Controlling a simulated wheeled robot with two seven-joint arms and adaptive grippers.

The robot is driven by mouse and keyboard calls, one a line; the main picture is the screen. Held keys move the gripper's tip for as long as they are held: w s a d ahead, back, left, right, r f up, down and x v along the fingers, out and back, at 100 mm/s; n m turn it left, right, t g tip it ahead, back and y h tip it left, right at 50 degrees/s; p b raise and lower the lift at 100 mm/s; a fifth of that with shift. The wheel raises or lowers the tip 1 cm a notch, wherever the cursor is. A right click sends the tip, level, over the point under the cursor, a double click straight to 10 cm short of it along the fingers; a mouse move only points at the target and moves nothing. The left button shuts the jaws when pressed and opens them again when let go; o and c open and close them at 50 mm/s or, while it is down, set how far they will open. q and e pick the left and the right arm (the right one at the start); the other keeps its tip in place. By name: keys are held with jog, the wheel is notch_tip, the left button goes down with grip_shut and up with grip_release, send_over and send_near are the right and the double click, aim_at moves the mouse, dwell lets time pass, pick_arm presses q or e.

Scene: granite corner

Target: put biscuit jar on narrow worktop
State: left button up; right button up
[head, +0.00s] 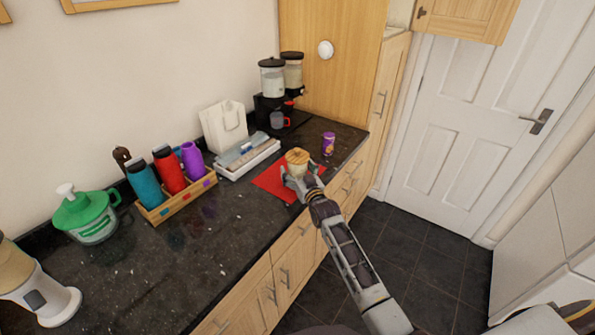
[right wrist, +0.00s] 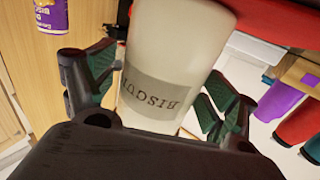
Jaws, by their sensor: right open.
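The biscuit jar (head: 296,163) is cream with a wooden lid and stands on a red mat (head: 270,184) on the dark speckled worktop (head: 180,262). In the right wrist view the jar (right wrist: 158,85) appears upside down, with its label readable as "BISCUIT". My right gripper (head: 296,178) is open at the jar. Its two fingers (right wrist: 160,95) stand on either side of the jar, and I cannot tell whether they touch it. My left gripper is not in view. This is the only worktop I see.
A white tray (head: 247,160), a bottle rack (head: 180,198), a coffee maker (head: 275,105) and a green-lidded jug (head: 88,217) line the wall. The worktop's front stretch is clear.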

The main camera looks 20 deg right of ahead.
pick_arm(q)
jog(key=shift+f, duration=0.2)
pick_arm(e)
jog(key=shift+f+b, duration=0.1)
jog(key=shift+b, duration=0.25)
jog(key=shift+s+d+b, duration=0.2)
jog(key=shift+s, duration=1.05)
jog(key=shift+s+d+b, duration=0.2)
jog(key=shift+s, duration=1.05)
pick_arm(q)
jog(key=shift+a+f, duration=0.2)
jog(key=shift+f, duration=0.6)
pick_arm(e)
jog(key=s, duration=0.8)
jog(key=shift+s+d, duration=0.35)
jog(key=shift+d, duration=0.1)
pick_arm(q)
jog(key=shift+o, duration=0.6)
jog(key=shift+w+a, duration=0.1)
